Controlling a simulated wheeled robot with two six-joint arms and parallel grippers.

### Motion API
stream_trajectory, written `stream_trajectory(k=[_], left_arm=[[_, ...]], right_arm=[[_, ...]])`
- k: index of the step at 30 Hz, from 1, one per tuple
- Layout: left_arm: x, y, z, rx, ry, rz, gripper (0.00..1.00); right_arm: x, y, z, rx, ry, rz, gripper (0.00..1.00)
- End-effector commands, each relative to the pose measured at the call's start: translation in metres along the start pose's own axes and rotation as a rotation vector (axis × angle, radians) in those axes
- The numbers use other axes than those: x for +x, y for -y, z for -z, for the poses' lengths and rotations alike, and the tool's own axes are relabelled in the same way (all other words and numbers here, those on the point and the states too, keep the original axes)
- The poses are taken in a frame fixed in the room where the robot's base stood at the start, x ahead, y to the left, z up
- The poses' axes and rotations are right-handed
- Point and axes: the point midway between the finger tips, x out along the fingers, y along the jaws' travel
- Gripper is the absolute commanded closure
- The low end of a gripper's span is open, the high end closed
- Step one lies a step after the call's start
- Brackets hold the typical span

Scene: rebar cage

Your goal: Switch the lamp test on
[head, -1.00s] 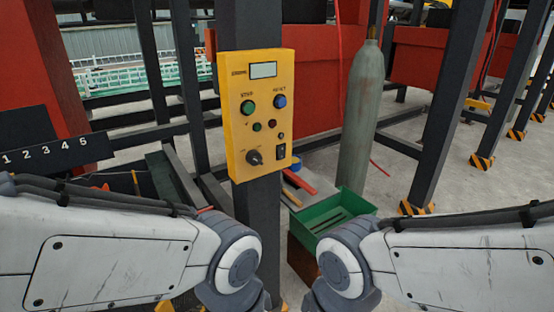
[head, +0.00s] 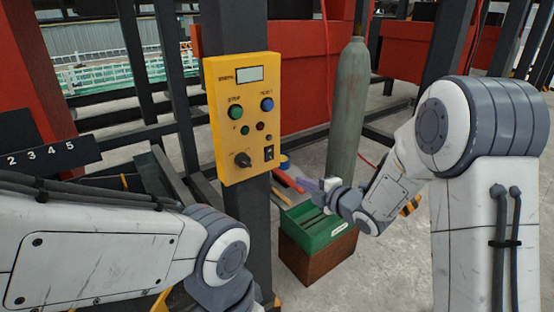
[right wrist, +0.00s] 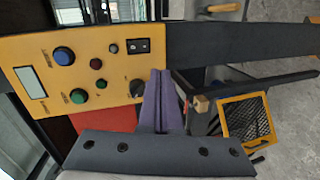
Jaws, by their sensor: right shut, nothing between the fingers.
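The yellow control panel (head: 220,110) is fixed to a dark post; the right wrist view shows it turned sideways (right wrist: 50,115). It has a display (head: 250,74), a green button (head: 236,113) and a blue button (head: 267,104). Below are small green and red lamps, a black rotary knob (head: 242,160) and a black rocker switch (head: 268,153); this switch also shows in the right wrist view (right wrist: 138,46). The labels are too small to read. My right gripper (head: 310,185) is shut and empty, right of and below the panel, apart from it. My left gripper is hidden.
A grey gas cylinder (head: 350,100) stands right of the panel, behind my right arm. A green crate (head: 315,236) on a brown box stands below my right gripper. A dark numbered plate (head: 45,145) is at the left. Dark posts and red beams fill the background.

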Motion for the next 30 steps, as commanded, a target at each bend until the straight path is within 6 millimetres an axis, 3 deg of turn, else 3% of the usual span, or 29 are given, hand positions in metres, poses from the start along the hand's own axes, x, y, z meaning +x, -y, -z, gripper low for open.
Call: stream_trajectory(k=[6, 19, 23, 30], left_arm=[[-0.003, 0.0, 0.0, 0.0, 0.0, 0.0, 0.5], [-0.005, 0.0, 0.0, 0.0, 0.0, 0.0, 0.5], [-0.012, -0.001, 0.001, 0.0, 0.0, 0.0, 0.5], [-0.032, -0.002, 0.002, 0.0, 0.0, 0.0, 0.5]], right_arm=[[-0.004, -0.009, -0.011, -0.114, -0.058, -0.116, 1.0], [0.0, -0.011, -0.01, -0.12, -0.062, -0.124, 1.0], [0.015, -0.015, -0.008, -0.12, -0.065, -0.123, 1.0], [0.064, -0.022, -0.005, -0.119, -0.064, -0.123, 1.0]])
